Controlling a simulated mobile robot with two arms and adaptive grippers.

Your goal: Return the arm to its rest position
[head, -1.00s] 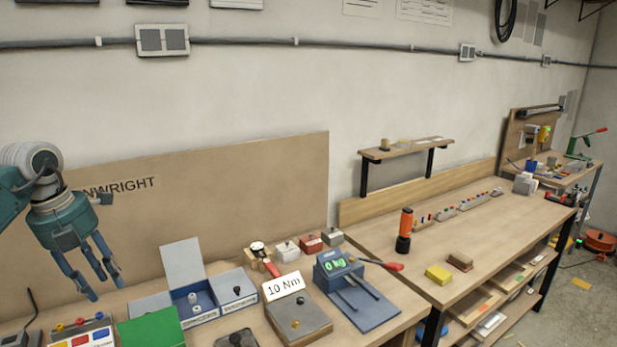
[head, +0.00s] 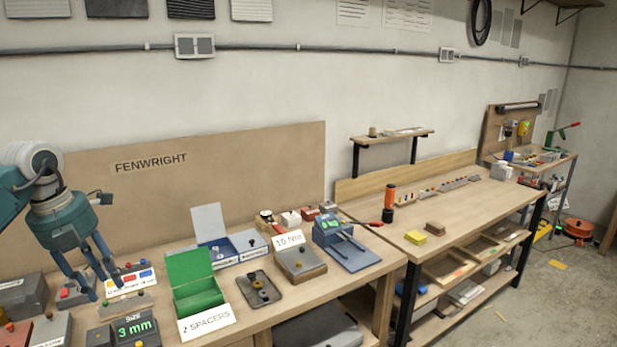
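My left gripper (head: 90,283) hangs from the teal arm at the left of the head view. Its fingers point down and are spread apart, with nothing seen between them. It appears in front of the left part of the bench, near a panel with coloured buttons (head: 130,279); its height above the bench is hard to judge. My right gripper is not in view.
The bench (head: 330,291) holds an open green box (head: 190,268) with a "2 SPACERS" card, a dark tray (head: 259,289), a "3 mm" display (head: 134,329) and a blue scale (head: 345,244). A second bench (head: 466,212) stands to the right.

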